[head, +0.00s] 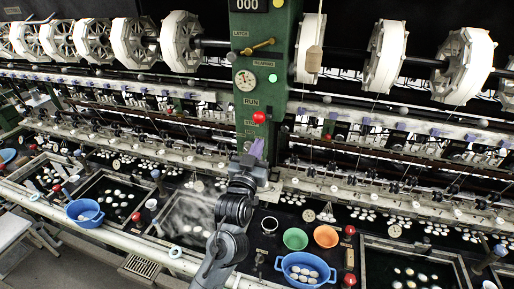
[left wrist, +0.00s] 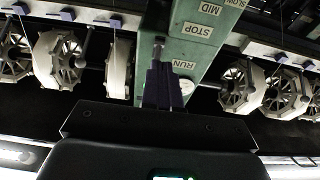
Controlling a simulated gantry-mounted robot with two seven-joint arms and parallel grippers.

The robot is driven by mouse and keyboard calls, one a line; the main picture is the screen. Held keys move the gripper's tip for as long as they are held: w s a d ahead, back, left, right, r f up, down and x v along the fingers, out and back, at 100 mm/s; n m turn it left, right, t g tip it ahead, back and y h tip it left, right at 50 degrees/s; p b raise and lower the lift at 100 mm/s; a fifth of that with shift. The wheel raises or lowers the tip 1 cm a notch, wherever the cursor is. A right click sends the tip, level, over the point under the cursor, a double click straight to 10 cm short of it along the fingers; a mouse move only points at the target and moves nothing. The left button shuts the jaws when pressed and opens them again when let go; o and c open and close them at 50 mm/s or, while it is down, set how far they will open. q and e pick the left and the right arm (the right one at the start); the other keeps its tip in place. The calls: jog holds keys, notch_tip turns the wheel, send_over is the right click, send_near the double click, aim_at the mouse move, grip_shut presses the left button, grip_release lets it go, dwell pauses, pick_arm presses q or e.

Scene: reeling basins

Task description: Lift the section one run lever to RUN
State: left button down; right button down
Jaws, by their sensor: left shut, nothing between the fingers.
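The green column (head: 265,40) stands in the middle of the head view. A red ball knob (head: 259,117) sits on its front just below a RUN label (head: 250,101); I take it for the run lever. My left gripper (head: 256,148), with purple fingers, points up just below the knob and looks apart from it. In the left wrist view its shut fingers (left wrist: 158,75) stand before the green column (left wrist: 185,45), with RUN (left wrist: 184,64) and STOP (left wrist: 197,29) labels behind. I cannot make out the red knob there. The right gripper is in neither view.
A brass lever (head: 258,46), a dial gauge (head: 245,80) and a green button (head: 272,78) are higher on the column. White reels (head: 383,55) flank it. Below are basins, a blue tub (head: 306,269), a green bowl (head: 295,238) and an orange bowl (head: 326,236).

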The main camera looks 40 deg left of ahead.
pick_arm(q)
jog(key=p+v, duration=0.1)
jog(key=v, duration=1.5)
jog(key=shift+f, duration=0.1)
